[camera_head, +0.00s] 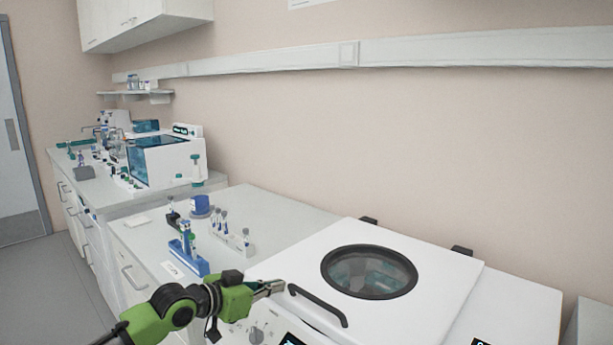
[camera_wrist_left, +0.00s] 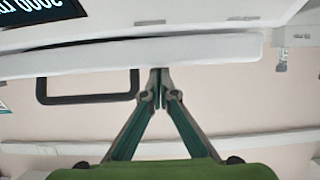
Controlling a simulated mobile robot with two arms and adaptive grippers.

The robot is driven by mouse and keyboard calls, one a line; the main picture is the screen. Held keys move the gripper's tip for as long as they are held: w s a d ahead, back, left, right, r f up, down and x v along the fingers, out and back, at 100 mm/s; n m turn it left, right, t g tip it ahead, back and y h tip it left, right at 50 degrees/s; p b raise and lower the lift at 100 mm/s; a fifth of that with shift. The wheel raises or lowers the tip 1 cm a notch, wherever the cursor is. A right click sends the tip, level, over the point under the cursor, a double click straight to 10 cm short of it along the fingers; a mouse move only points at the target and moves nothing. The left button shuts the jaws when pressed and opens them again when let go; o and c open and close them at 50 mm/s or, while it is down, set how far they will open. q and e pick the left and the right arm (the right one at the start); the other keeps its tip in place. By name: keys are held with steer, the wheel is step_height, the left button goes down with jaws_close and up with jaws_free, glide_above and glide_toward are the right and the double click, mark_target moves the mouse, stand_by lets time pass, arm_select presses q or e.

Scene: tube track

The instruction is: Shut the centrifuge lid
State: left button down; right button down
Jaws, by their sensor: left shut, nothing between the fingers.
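The centrifuge (camera_head: 525,305) is a white box at the front right of the head view. Its white lid (camera_head: 440,270), with a round dark-rimmed window, lies flat or nearly flat over the top; I cannot tell whether it is fully seated. A black handle (camera_head: 318,306) runs along the lid's front edge and also shows in the left wrist view (camera_wrist_left: 88,99). My left gripper (camera_head: 277,288) is shut and empty at the lid's front left corner, left of the handle. In the left wrist view its fingertips (camera_wrist_left: 160,78) are at the lid edge (camera_wrist_left: 210,52); contact is unclear. My right gripper is out of view.
Left of the centrifuge, a tube rack (camera_head: 232,240), a blue device (camera_head: 188,256) and a blue container (camera_head: 200,205) stand on the bench. A wall lies behind the lid's black hinges (camera_head: 461,251). Bench space between rack and wall is clear.

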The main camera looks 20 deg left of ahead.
arm_select(q)
steer(key=shift+s+d+f, duration=0.1)
steer(key=shift+s+f, duration=0.05)
steer(key=shift+f, duration=0.4)
steer(key=shift+s+f, duration=0.15)
steer(key=shift+f, duration=0.4)
steer(key=shift+w+r, duration=0.1)
steer(key=shift+r, duration=0.4)
steer(key=r+p, duration=0.4)
steer(key=shift+w+r, duration=0.2)
steer(key=shift+r, duration=0.05)
steer(key=v, duration=1)
steer(key=shift+f+b, duration=0.25)
steer(key=shift+b, duration=0.1)
steer(key=shift+s, duration=0.2)
